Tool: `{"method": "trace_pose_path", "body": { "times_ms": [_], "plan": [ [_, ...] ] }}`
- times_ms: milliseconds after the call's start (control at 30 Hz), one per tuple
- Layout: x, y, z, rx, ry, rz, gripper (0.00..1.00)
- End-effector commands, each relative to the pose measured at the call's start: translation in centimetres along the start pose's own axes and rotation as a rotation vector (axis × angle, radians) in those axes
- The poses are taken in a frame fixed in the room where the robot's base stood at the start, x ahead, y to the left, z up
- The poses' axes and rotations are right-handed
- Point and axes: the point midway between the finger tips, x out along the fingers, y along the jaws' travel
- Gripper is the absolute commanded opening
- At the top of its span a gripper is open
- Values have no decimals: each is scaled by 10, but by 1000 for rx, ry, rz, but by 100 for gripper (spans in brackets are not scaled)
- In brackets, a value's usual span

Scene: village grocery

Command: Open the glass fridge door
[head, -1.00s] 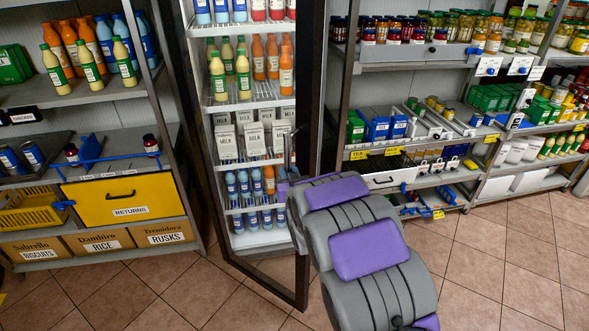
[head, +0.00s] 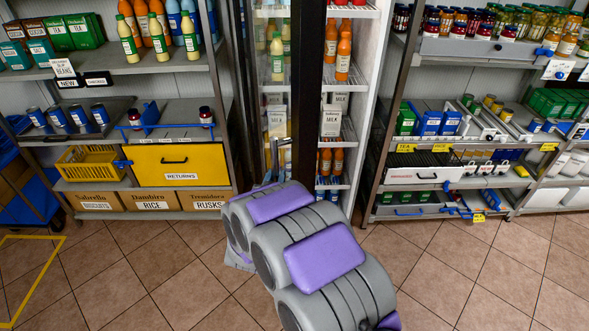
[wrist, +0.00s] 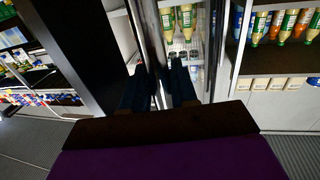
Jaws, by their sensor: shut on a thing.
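The glass fridge door (head: 306,100) has a dark frame and stands ajar. Bottles and milk cartons show through its glass, and a strip of the inside shows directly to the right of the frame. The upright door handle (head: 275,150) is at the front of the door. My gripper (head: 272,178) is at the handle's lower part, largely hidden by my arm in the head view. In the wrist view, which is upside down, the two dark fingers of my gripper (wrist: 160,90) are on either side of the handle bar (wrist: 157,60), shut on it.
A shelf (head: 130,68) with bottles and a yellow returns drawer (head: 178,168) stands left of the fridge. Another shelf (head: 465,50) with jars and boxes stands on the right. The tiled floor (head: 130,265) in front is clear.

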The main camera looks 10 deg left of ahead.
Motion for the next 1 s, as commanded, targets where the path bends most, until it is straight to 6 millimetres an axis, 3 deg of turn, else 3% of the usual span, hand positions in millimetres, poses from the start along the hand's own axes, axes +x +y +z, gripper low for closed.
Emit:
{"method": "trace_pose_path", "body": {
  "times_ms": [100, 500, 733, 1000],
  "plan": [
    [-9, -23, -5, 0, 2, -8, 0],
    [-31, -83, -5, 2, 4, 58, 0],
    [-36, -103, -5, 4, 5, 101, 0],
    [-38, -110, -3, 3, 3, 123, 0]
  ]
}}
